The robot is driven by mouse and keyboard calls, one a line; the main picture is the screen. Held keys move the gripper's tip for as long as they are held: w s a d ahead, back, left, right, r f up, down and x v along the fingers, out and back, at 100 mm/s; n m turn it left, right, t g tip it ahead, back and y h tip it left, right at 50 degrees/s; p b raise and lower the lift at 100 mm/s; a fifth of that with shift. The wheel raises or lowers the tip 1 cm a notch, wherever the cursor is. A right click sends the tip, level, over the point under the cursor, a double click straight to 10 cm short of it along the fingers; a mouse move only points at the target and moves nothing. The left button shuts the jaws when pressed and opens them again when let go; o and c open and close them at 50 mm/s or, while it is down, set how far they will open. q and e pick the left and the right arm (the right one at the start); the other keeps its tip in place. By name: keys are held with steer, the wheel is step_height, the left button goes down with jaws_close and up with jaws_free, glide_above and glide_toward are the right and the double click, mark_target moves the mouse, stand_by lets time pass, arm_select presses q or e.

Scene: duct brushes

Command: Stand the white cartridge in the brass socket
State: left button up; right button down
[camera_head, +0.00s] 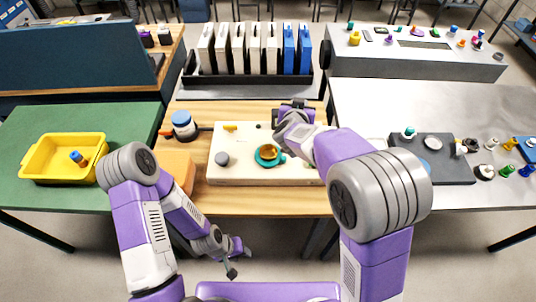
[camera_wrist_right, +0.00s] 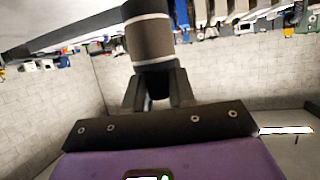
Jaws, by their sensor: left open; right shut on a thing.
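A teal ring with a brass-coloured socket (camera_head: 268,153) in it sits on the cream board (camera_head: 235,175) in the head view. My right gripper (camera_wrist_right: 156,86) is shut on a dark cylinder with a pale band (camera_wrist_right: 147,45) in the right wrist view. In the head view the right hand is beyond the socket, and my arm hides much of it. I cannot tell whether the held cylinder is the white cartridge. My left gripper (camera_head: 238,262) is open and empty, low in front of the wooden table.
A grey cylinder (camera_head: 222,159) and a small yellow piece (camera_head: 230,128) are on the board. An orange block (camera_head: 178,172) lies to its left. A rack of white and blue binders (camera_head: 250,75) stands behind. A yellow bin (camera_head: 40,165) and a dark tray (camera_head: 448,165) flank the area.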

steer(key=a+f+m+h, duration=0.2)
steer(key=a+f, duration=0.1)
steer(key=a, duration=0.5)
steer(key=shift+g, duration=0.5)
steer(key=f+b, duration=0.1)
steer(key=f, duration=0.2)
steer(key=s+f+b, duration=0.1)
steer(key=f, duration=0.2)
steer(key=f+b, duration=0.2)
steer(key=f, duration=0.2)
steer(key=shift+s+a, duration=0.15)
steer(key=shift+s, duration=0.1)
steer(key=shift+f, duration=0.15)
steer(key=shift+f, duration=0.4)
steer(key=c, duration=0.9)
jaws_free()
steer(key=shift+c, duration=0.2)
steer(key=shift+r, duration=0.1)
